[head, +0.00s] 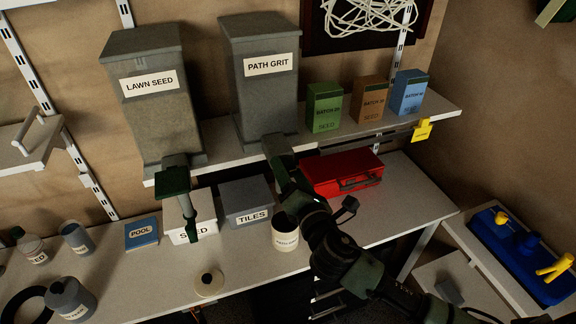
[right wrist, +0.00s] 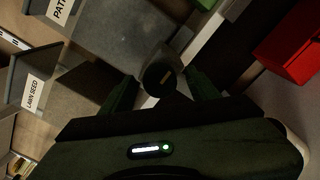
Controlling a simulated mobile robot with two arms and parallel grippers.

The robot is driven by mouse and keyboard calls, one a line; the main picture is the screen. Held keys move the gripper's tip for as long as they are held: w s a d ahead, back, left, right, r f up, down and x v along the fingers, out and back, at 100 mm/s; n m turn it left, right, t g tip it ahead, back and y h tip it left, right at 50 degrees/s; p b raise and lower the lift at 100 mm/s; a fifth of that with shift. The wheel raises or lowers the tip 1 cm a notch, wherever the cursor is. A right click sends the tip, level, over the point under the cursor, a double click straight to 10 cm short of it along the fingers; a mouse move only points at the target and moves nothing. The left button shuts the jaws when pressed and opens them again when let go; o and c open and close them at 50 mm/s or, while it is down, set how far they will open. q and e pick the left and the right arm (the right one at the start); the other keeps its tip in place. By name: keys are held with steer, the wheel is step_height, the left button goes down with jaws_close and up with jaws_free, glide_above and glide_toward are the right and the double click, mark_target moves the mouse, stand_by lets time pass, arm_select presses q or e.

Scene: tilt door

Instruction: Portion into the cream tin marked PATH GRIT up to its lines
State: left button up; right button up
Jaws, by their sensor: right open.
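The grey PATH GRIT hopper (head: 268,90) stands on the shelf, and its lower front is partly hidden by my right arm. My right gripper (head: 284,172) is at the hopper's outlet. In the right wrist view its fingers (right wrist: 161,92) are open on either side of a dark round end piece (right wrist: 160,76); I cannot tell whether they touch it. The cream tin (head: 286,238), its label partly hidden, stands upright on the bench below the outlet. Its mouth is partly covered by my arm, and its fill level cannot be seen. My left gripper is not in view.
Bench items nearby include a grey TILES box (head: 246,197), a SEED box (head: 186,222), a red case (head: 338,170) and a cream roll (head: 209,283). Batch boxes (head: 325,106) stand right.

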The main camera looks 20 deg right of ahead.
steer(key=shift+w, duration=0.55)
jaws_close()
